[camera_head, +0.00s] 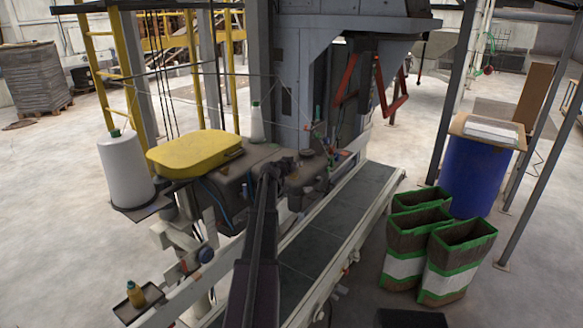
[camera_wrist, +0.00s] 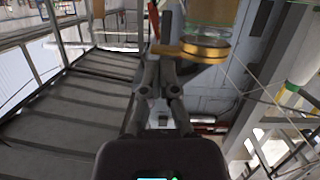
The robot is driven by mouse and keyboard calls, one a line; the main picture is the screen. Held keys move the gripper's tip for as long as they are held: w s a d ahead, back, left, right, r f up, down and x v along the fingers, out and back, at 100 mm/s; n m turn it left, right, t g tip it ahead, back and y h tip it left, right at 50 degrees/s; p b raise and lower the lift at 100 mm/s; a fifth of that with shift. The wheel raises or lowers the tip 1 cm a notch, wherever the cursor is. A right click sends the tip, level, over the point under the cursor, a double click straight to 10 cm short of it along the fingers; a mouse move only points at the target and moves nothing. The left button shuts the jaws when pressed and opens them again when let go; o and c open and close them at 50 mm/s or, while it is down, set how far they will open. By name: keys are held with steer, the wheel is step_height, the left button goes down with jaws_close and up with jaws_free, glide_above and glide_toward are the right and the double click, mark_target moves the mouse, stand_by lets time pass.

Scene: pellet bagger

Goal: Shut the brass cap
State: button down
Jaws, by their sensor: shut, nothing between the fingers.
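A round brass cap (camera_wrist: 204,50) shows at the top of the wrist view, just right of and above my fingertips. A pale, clear-looking round body sits against it, and a thin brass tab juts out to its left towards my fingers. I cannot tell whether the cap stands open or closed. My gripper (camera_wrist: 158,66) is shut and empty, with its tips close to the tab; contact cannot be told. In the head view my gripper (camera_head: 279,165) is over the brown sewing head (camera_head: 245,180), and I cannot make out the cap there.
A yellow cover (camera_head: 195,152) and a white thread cone (camera_head: 125,170) stand left of the sewing head. A conveyor (camera_head: 335,222) runs below. Green-edged bags (camera_head: 455,255) and a blue drum (camera_head: 478,175) stand at the right. A small oil bottle (camera_head: 135,294) sits lower left.

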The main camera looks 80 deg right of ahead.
steer(key=shift+s, duration=0.1)
stand_by(0.4)
steer(key=shift+r, duration=0.1)
steer(key=w+a+r+p, duration=0.4)
steer(key=a+r+p, duration=0.2)
steer(key=a, duration=0.2)
steer(key=shift+w+a, duration=0.2)
steer(key=shift+a, duration=0.15)
stand_by(0.4)
stand_by(0.8)
